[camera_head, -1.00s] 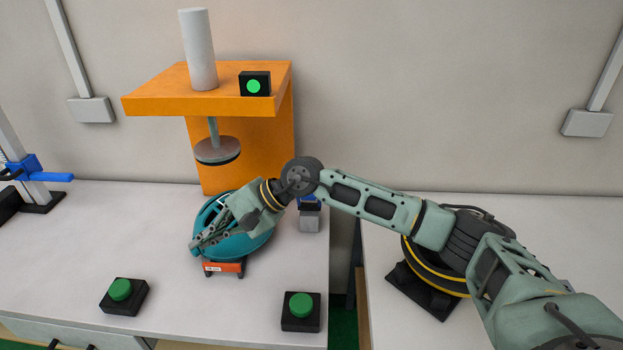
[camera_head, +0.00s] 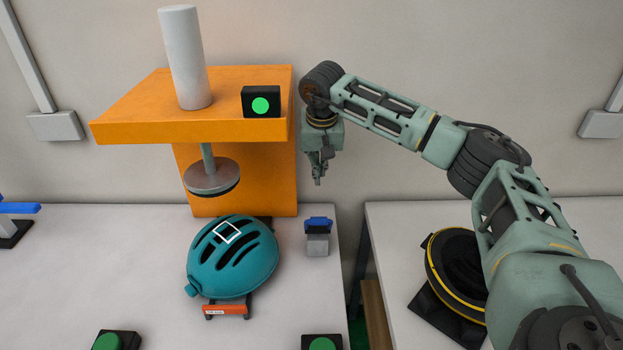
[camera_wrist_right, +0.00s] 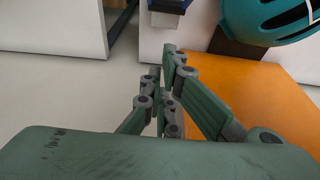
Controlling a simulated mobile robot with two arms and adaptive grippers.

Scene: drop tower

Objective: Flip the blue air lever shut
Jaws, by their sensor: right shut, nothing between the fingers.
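A small grey block with a dark upper part and a blue lever-like piece (camera_head: 318,224) on top stands at the right edge of the left table. Its blue part shows at the top edge of the wrist view (camera_wrist_right: 172,5). Another blue bar (camera_head: 18,208) is cut off at the far left; I cannot tell which is the air lever. My right gripper (camera_head: 318,178) is shut and empty, pointing down above and apart from the small block. Its fingers show together in the wrist view (camera_wrist_right: 163,68). My left gripper is out of view.
A teal helmet (camera_head: 235,263) sits under the grey round drop weight (camera_head: 212,177) of the orange tower (camera_head: 235,185). A black box with a green light (camera_head: 261,102) stands on the tower. Green buttons (camera_head: 322,343) are at the front. A gap separates the tables.

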